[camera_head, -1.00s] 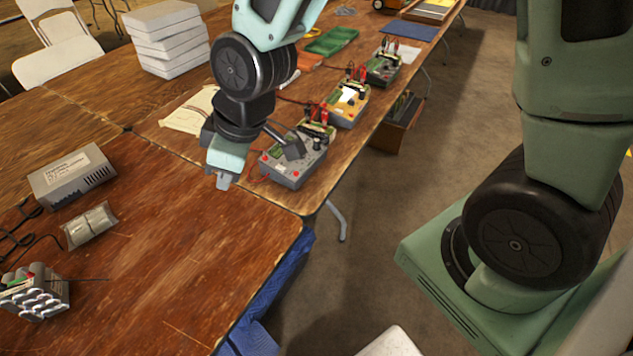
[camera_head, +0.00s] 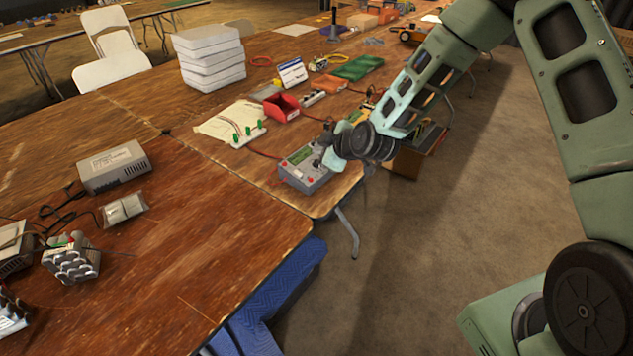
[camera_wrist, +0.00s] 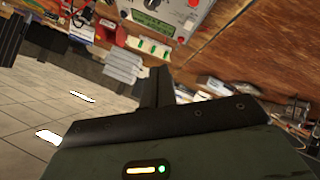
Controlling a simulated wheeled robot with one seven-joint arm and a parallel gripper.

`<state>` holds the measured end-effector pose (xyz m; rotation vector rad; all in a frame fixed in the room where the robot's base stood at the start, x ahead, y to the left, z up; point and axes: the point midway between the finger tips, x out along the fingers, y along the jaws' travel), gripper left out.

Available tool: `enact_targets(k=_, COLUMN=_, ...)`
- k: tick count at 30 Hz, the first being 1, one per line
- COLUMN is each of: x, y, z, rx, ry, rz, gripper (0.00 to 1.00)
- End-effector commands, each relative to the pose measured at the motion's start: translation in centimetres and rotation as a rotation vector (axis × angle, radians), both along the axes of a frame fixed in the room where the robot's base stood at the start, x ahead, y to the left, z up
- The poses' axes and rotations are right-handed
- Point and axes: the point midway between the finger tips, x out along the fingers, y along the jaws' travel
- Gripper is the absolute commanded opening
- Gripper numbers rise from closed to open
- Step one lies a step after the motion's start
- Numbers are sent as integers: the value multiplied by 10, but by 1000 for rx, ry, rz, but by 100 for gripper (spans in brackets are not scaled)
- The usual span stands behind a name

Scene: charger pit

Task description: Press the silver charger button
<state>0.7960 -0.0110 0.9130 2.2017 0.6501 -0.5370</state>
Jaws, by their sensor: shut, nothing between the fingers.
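The silver-grey charger (camera_head: 296,177) stands near the table's right edge in the head view, with red terminals and a small green display. In the wrist view its panel (camera_wrist: 132,15) shows at the top, with a green display, round controls and red knobs. I cannot tell which control is the silver button. My gripper (camera_head: 319,160) is at the charger's right side, over or close to its panel; contact cannot be made out. Its dark fingers (camera_wrist: 160,87) are shut and empty. My wrist hides part of the charger's right side.
A yellow charger (camera_head: 357,109) stands behind, partly hidden by my arm. A red bin (camera_head: 283,107) and a board with green clips (camera_head: 244,137) lie beyond the silver charger. A grey box (camera_head: 114,167) is at left.

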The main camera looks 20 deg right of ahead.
Motion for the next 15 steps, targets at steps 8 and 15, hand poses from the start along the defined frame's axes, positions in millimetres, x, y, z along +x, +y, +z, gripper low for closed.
enact_targets(k=8, x=0, y=0, z=-1, rx=1, ry=2, rz=0, gripper=0)
enact_targets(k=15, x=2, y=2, z=-16, rx=2, ry=4, rz=0, gripper=0)
